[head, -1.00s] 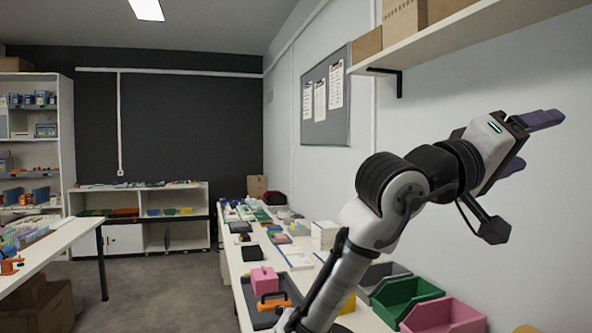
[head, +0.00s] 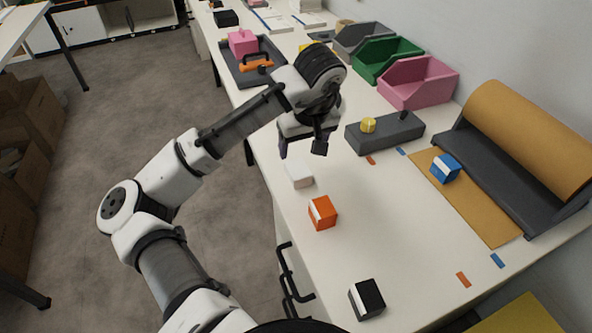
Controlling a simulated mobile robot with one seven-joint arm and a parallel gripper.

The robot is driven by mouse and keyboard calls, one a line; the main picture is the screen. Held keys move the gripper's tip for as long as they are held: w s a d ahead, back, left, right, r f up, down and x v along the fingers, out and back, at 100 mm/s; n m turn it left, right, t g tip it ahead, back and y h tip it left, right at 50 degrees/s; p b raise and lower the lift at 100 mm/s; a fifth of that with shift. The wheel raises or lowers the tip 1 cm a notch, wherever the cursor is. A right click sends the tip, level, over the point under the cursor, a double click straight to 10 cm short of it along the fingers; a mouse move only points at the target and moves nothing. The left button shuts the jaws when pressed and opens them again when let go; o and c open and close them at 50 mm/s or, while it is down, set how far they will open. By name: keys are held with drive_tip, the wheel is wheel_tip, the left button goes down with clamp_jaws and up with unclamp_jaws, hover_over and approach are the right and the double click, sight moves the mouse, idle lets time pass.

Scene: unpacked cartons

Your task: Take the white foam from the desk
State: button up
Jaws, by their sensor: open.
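The white foam (head: 299,174) is a small pale block lying on the white desk (head: 350,258), near its left edge. It sits just behind an orange block with a white face. My gripper (head: 303,152) hangs above the desk, pointing down, slightly behind and above the white foam. Its jaws are open, and nothing shows between them. The arm partly hides the desk behind the gripper.
An orange block (head: 323,212), a black block (head: 367,298) and a blue block (head: 445,168) stand on the desk. A grey base with a yellow knob (head: 368,125), a brown paper roll (head: 528,135) and coloured bins (head: 418,82) line the right side.

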hover_over(298, 169)
drive_tip(key=s, duration=0.1)
drive_tip(key=f, duration=0.5)
drive_tip(key=shift+s+d+f, duration=0.15)
drive_tip(key=shift+s+d, duration=0.05)
drive_tip(key=shift+d, duration=0.05)
drive_tip(key=shift+p+x, duration=0.75)
drive_tip(key=shift+x, duration=2)
drive_tip(key=shift+d, duration=0.1)
drive_tip(key=c, duration=1.1)
drive_tip(key=shift+o, duration=0.2)
